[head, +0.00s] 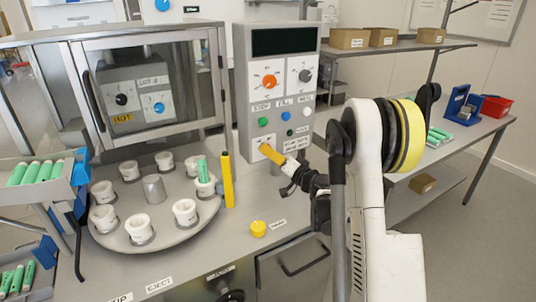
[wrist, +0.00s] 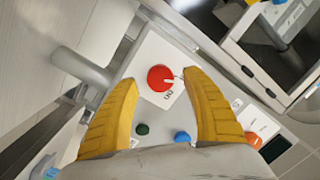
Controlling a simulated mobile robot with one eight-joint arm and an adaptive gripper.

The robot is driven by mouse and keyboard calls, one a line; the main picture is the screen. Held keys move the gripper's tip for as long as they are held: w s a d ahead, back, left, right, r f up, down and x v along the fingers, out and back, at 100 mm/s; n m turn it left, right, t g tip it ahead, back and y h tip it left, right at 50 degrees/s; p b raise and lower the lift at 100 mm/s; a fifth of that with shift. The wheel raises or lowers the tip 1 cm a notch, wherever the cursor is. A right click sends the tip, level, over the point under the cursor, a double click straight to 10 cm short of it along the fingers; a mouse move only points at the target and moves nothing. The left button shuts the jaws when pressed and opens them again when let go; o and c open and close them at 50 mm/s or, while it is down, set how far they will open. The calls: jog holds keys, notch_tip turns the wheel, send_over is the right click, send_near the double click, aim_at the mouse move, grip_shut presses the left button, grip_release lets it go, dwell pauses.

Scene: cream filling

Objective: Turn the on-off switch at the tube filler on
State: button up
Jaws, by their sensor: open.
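Contact with the knob cannot be told. In the head view my gripper (head: 266,150) is at the lower left of the tube filler panel (head: 244,92) and hides the switch there. The panel also carries an orange knob (head: 269,81), a dark knob (head: 305,76) and several buttons.
A round turntable (head: 150,238) with several white cups stands left of my gripper, beside a yellow upright bar (head: 227,180). Green tubes (head: 32,173) lie in a rack at far left. A glass-doored cabinet (head: 150,85) stands behind.

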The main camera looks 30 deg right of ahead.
jog(key=shift+w+a, duration=0.1)
jog(key=shift+w, duration=0.75)
jog(key=c, duration=1.2)
jog(key=shift+m+b, duration=0.3)
jog(key=shift+m, duration=0.1)
jog(key=shift+c, duration=0.2)
jog(key=m+b, duration=0.1)
jog(key=m, duration=0.4)
jog(key=m+t+h+b, duration=0.1)
jog(key=m+b, duration=0.1)
jog(key=m, duration=0.4)
jog(key=shift+m+b, duration=0.3)
